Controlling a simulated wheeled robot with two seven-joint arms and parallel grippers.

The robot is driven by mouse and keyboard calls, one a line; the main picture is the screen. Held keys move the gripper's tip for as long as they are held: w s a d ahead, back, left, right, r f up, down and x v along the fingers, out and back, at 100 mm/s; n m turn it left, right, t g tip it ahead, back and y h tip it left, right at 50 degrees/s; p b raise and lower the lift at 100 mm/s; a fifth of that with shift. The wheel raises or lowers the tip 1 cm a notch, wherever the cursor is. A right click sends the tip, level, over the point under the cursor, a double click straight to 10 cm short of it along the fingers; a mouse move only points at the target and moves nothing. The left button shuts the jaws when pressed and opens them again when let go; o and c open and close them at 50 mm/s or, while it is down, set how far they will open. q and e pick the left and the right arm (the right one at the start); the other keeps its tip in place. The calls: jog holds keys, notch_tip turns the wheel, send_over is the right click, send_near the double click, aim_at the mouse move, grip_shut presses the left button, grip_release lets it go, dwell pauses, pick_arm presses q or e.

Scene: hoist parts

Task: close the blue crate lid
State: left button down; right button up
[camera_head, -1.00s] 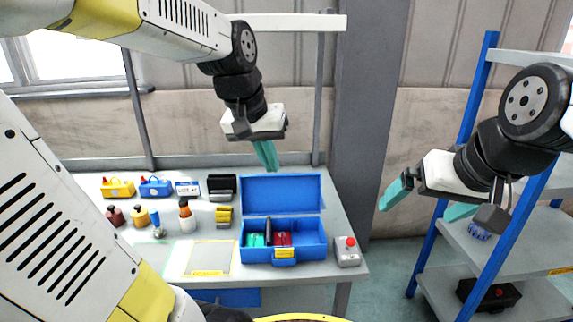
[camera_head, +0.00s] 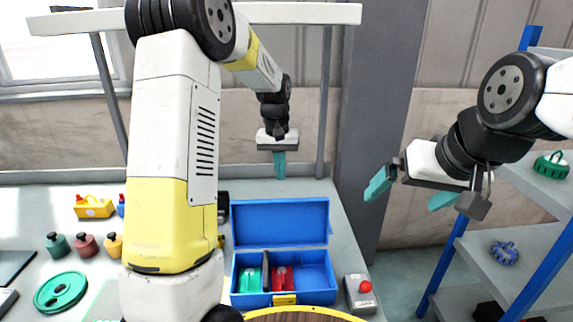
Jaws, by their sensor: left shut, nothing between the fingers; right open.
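The blue crate (camera_head: 318,281) stands on the table with its blue lid (camera_head: 280,221) swung up and standing open at the back. Green and red items and a black object lie inside the crate, and a yellow label is on its front. My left gripper (camera_head: 280,175) is shut and empty. It points down and shows just above the top edge of the lid in the picture; I cannot tell whether it is behind the lid. My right gripper (camera_head: 408,196) is open and empty, in the air to the right of the crate.
A grey box with a red button (camera_head: 359,297) stands right of the crate. My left arm hides part of the table. A blue-posted shelf (camera_head: 516,245) stands at the right.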

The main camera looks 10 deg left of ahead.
pick_arm(q)
jog(key=s+f, duration=0.3)
jog(key=f, duration=0.2)
jog(key=shift+s+d, duration=0.2)
jog(key=shift+s, duration=0.1)
jog(key=shift+s, duration=0.1)
